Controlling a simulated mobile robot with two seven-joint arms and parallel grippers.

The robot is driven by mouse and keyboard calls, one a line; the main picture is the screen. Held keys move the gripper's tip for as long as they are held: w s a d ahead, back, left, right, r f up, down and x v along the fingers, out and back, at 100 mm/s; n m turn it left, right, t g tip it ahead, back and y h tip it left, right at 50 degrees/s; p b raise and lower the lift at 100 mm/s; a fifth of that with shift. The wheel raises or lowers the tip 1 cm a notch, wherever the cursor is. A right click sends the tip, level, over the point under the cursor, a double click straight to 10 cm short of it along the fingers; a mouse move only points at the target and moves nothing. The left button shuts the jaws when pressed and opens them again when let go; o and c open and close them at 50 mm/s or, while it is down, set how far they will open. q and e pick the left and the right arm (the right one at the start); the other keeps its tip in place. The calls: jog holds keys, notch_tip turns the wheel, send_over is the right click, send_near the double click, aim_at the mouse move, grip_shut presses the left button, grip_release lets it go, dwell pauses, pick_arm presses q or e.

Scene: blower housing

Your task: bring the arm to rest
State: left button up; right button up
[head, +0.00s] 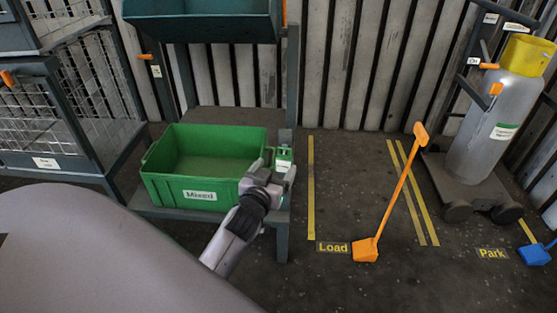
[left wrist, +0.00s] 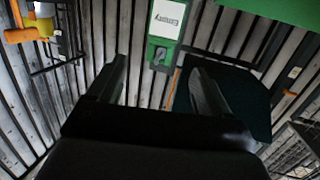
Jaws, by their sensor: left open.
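My left gripper (head: 267,177) is open, beside the right end of a green crate labelled "Mixed" (head: 200,180) in the head view. A small green box with a white label (head: 284,160) sits just beyond it on the rack's right post. In the left wrist view my two dark fingers (left wrist: 160,85) stand wide apart with nothing between them. The gap between gripper and box is hard to tell. My right gripper is not in view.
The crate stands on a grey rack with a teal bin (head: 200,22) above. Wire cages (head: 60,115) stand at left. An orange shovel (head: 395,195) stands near the "Load" marking. A grey cylinder with a yellow top (head: 490,125) is at right.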

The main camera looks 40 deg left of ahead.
pick_arm(q)
jog(key=s+d+f+m+g+h, duration=0.15)
jog(key=s+d+m+h, duration=0.3)
jog(key=s+d, duration=0.55)
jog(key=s+d+m+g+h, duration=0.3)
jog(key=s+d+h, duration=0.2)
jog(key=s+d, duration=0.45)
jog(key=s+a+r+y+p, duration=0.1)
jog(key=a+r+p, duration=0.1)
jog(key=r+p, duration=0.5)
jog(key=a+r+n+y+p, duration=0.1)
jog(key=a+r+p, duration=0.2)
jog(key=p, duration=1.7)
notch_tip(320, 180, up, 4)
jog(key=shift+s+a+r+g, duration=0.1)
jog(key=shift+s+a+g, duration=0.05)
jog(key=shift+s+g, duration=0.25)
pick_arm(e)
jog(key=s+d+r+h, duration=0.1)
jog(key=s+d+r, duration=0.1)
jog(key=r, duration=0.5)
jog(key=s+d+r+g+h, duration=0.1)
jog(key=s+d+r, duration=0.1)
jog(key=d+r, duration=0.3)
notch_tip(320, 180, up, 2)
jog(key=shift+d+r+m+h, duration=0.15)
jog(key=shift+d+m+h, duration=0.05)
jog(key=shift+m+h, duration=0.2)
pick_arm(q)
jog(key=shift+n+y, duration=0.25)
